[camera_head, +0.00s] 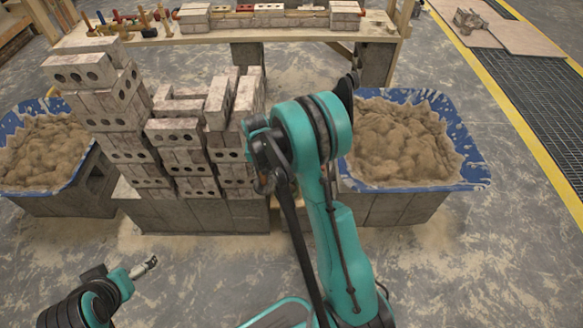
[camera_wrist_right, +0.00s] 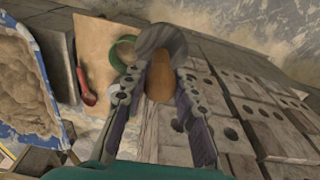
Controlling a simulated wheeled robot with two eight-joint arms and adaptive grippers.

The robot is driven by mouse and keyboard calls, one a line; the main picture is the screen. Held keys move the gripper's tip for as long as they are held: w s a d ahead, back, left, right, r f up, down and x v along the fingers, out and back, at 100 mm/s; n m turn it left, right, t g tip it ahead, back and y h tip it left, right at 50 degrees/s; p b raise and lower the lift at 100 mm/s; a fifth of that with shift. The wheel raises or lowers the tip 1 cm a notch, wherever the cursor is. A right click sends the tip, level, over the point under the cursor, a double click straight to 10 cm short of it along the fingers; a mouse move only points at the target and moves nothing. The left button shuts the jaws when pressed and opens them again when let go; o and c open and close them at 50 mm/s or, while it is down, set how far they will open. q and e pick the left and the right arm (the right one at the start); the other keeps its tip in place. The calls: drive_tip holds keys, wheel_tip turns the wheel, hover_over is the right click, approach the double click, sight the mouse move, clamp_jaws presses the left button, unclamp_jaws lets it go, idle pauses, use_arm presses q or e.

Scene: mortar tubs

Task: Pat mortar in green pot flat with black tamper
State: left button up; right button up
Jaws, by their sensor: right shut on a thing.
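In the right wrist view my right gripper (camera_wrist_right: 160,72) is shut on a dark grey round-headed thing (camera_wrist_right: 160,38), which looks like the black tamper. A brown piece, possibly its handle, shows between the fingers. A green ring (camera_wrist_right: 120,50), likely the rim of the green pot, shows just left of the fingertips on a tan board; the held thing partly covers it, and the mortar inside cannot be made out. In the head view my right arm hides the pot, the tamper and most of that gripper. My left gripper (camera_head: 147,266) is at lower left, apart from everything; its jaws are too small to read.
Blue tubs of mortar stand left (camera_head: 45,150) and right (camera_head: 405,140) of stacked bricks (camera_head: 185,150). A red-handled tool (camera_wrist_right: 84,86) lies on the board (camera_wrist_right: 92,38). A wooden bench (camera_head: 225,33) with tools stands behind. The front floor is clear.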

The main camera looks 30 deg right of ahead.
drive_tip(key=w+d+f+m+b, duration=0.1)
drive_tip(key=w+d+f+m, duration=0.2)
drive_tip(key=d+f, duration=0.3)
drive_tip(key=w+d+f+m+b, duration=0.1)
drive_tip(key=w+d+f+m, duration=0.2)
drive_tip(key=d+f, duration=0.4)
wheel_tip(320, 180, down, 3)
drive_tip(key=shift+w+r+m+h, duration=0.1)
drive_tip(key=shift+w+m+h, duration=0.2)
drive_tip(key=shift+m, duration=0.3)
drive_tip(key=shift+d, duration=0.1)
wheel_tip(320, 180, down, 6)
idle(0.4)
drive_tip(key=shift+r, duration=0.75)
drive_tip(key=shift+w, duration=0.15)
